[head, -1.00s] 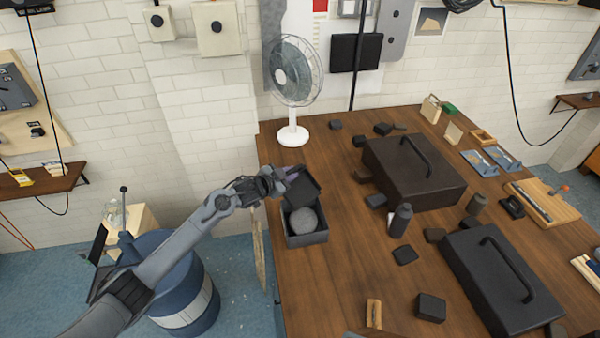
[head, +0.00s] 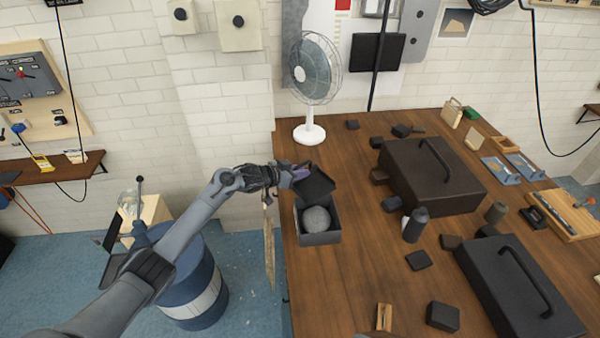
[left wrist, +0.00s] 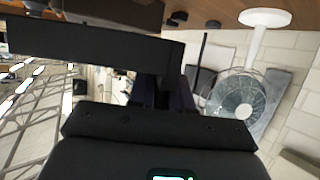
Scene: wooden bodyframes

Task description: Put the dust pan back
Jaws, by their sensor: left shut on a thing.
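My left gripper (head: 298,173) is at the table's left edge, shut on a dark, flat, pan-like piece (head: 318,184). I take this piece for the dust pan, though its shape is only partly clear. It is tilted, just above and behind an open dark box (head: 320,238) with a grey ball (head: 316,219) inside. I cannot tell whether the piece touches the box. In the left wrist view a dark slab (left wrist: 100,45) crosses the upper left, and purple parts (left wrist: 180,95) show near the fingers. My right gripper is not in view.
A white fan (head: 310,133) stands behind the box. Dark cases (head: 432,185), a bottle (head: 415,226) and small blocks (head: 442,316) fill the table's right. Bare tabletop (head: 350,270) lies in front. A blue barrel (head: 190,290) stands on the floor at left.

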